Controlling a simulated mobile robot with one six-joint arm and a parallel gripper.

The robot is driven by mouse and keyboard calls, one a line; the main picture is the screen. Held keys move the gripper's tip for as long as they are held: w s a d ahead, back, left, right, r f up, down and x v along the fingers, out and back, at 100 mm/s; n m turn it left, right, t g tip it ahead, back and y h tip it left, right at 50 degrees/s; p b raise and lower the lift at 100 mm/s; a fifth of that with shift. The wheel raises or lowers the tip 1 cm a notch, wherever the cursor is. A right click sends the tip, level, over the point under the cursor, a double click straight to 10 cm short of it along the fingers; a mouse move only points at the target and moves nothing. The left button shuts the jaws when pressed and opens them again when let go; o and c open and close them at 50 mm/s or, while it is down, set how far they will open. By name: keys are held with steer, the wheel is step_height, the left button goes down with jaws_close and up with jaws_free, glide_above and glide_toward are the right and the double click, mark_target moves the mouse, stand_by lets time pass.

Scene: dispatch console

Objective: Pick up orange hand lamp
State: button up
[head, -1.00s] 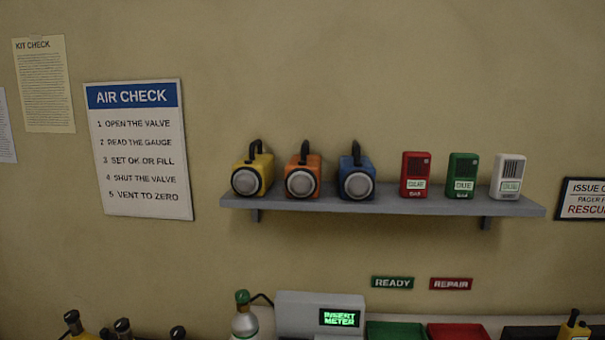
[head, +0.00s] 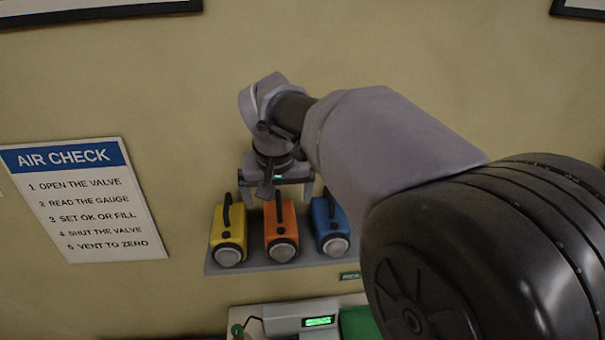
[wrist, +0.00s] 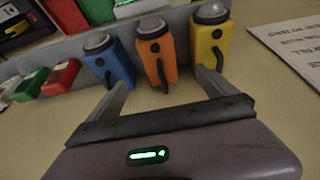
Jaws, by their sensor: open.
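The orange hand lamp (head: 281,238) stands on the wall shelf between the yellow hand lamp (head: 228,238) and the blue hand lamp (head: 329,230). Its black handle is on top and its round lens faces out from the wall. In the wrist view the orange hand lamp (wrist: 155,55) shows ahead, between the blue lamp (wrist: 107,62) and the yellow lamp (wrist: 211,42). My gripper (head: 278,198) is open and empty above the lamps. Its two fingers (wrist: 165,90) lie to either side of the orange lamp in the wrist view, and I see no contact with it.
The grey shelf (head: 275,264) carries the lamps close together. Red and green units (wrist: 62,77) stand beyond the blue lamp in the wrist view. A meter box (head: 300,320) and a green tray (head: 356,322) are below. The AIR CHECK sign (head: 85,200) hangs at left.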

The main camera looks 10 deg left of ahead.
mark_target(280, 224)
steer(key=p+x, duration=0.1)
steer(key=x, duration=0.6)
steer(key=p+x, duration=0.1)
steer(key=x, duration=0.7)
steer(key=shift+w+f+p, duration=0.2)
steer(key=shift+w+p, duration=0.1)
steer(key=shift+w, duration=0.05)
steer(key=shift+s+d+r, duration=0.1)
steer(key=shift+s, duration=0.15)
steer(key=shift+c, duration=1.2)
steer(key=c, duration=0.4)
jaws_close()
